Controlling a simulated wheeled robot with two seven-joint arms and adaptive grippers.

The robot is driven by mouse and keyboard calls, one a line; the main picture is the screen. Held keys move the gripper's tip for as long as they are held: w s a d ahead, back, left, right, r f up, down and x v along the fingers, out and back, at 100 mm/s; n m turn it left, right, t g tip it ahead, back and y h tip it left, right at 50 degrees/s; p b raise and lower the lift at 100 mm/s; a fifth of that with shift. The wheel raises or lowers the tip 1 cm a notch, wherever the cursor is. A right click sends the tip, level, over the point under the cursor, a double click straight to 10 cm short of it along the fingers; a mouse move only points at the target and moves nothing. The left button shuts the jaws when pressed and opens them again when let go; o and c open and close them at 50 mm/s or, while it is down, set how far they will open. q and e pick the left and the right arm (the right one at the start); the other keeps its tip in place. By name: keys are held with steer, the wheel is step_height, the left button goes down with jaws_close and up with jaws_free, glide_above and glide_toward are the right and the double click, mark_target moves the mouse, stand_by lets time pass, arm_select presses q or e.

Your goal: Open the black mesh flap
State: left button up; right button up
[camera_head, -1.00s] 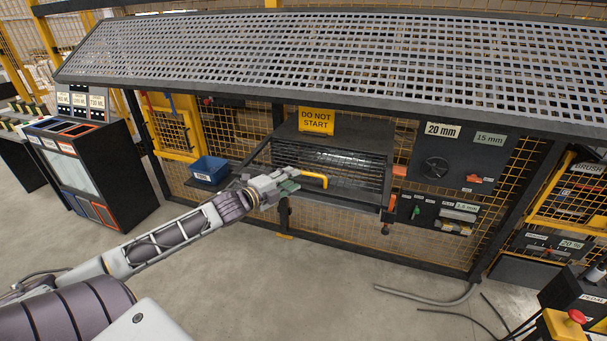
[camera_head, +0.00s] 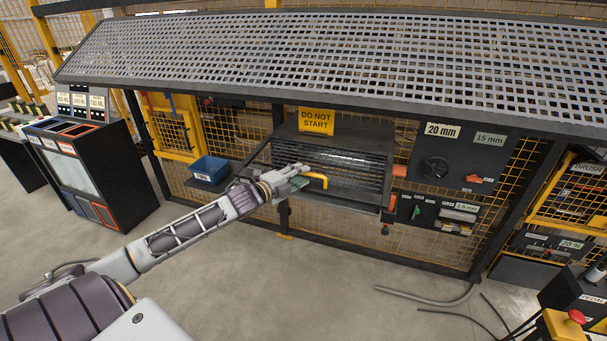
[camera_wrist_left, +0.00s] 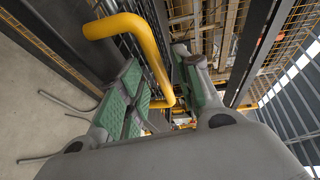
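The black mesh flap (camera_head: 352,163) is in the middle of the machine front in the head view, below the yellow "DO NOT START" sign (camera_head: 316,121). Its yellow bar handle (camera_head: 322,181) sticks out at the front. My left gripper (camera_head: 301,178) is at the handle's left end. In the left wrist view, the green-padded fingers (camera_wrist_left: 157,95) are apart, and the yellow handle (camera_wrist_left: 147,50) runs between them in the picture. I cannot tell whether either finger touches it. The fingers hide part of the flap's lower left. My right gripper is not in view.
A blue bin (camera_head: 210,170) stands left of the flap. Control panels with a "20 mm" label (camera_head: 443,130) and an orange-red knob are to the right. A perforated canopy (camera_head: 330,55) overhangs the front. The concrete floor before the machine is mostly clear, with cables at right.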

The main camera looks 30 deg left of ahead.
arm_select(q)
steer(key=shift+w+d+f, duration=0.1)
steer(key=shift+w+d, duration=0.1)
steer(key=shift+w, duration=0.9)
jaws_close()
